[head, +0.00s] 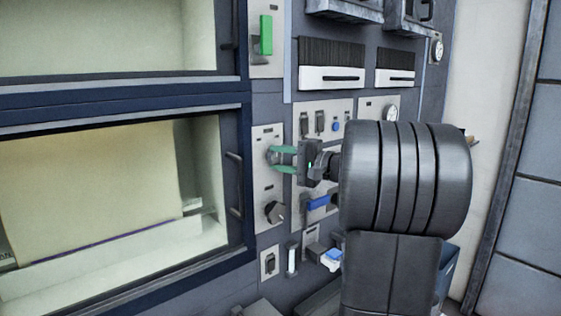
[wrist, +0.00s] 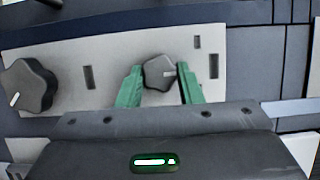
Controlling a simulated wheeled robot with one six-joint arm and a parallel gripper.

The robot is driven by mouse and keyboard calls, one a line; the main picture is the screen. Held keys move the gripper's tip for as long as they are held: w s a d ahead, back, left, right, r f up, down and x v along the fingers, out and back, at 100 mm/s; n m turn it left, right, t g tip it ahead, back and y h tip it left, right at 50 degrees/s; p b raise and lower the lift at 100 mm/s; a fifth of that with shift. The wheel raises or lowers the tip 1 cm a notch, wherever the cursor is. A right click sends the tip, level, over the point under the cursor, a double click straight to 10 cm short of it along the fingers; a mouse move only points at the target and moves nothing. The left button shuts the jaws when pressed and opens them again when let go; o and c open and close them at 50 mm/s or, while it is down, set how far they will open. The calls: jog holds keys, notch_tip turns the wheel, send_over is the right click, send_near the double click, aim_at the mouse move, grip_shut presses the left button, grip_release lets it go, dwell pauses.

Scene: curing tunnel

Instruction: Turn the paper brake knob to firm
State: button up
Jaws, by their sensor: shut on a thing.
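A small dark grey knob (wrist: 158,72) with a pale pointer line sits on a light grey plate in the wrist view.
A larger dark knob (wrist: 28,88) with a white mark is on the same plate; it shows below my gripper in the head view (head: 274,212). The oven door handle (head: 235,185) is to the left.

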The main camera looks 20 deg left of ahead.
jog(key=m, duration=0.1)
jog(key=m+y, duration=0.1)
jog(key=m, duration=0.2)
jog(key=shift+f+m+t+y+b, duration=0.25)
jog(key=shift+m+t+y+b, duration=0.05)
jog(key=shift+t+b, duration=0.1)
jog(key=m, duration=0.2)
jog(key=m+t+y, duration=0.1)
jog(key=m, duration=0.1)
jog(key=shift+f+m+t, duration=0.1)
jog(key=shift+m+t, duration=0.2)
jog(key=shift+m, duration=0.1)
jog(key=shift+s, duration=0.1)
jog(key=o, duration=1)
jog(key=b+v, duration=0.3)
jog(key=v, duration=1)
jog(key=shift+s+d+f+b, duration=0.15)
jog(key=shift+d+f+b, duration=0.05)
jog(key=shift+d+b, duration=0.2)
jog(key=shift+a, duration=0.15)
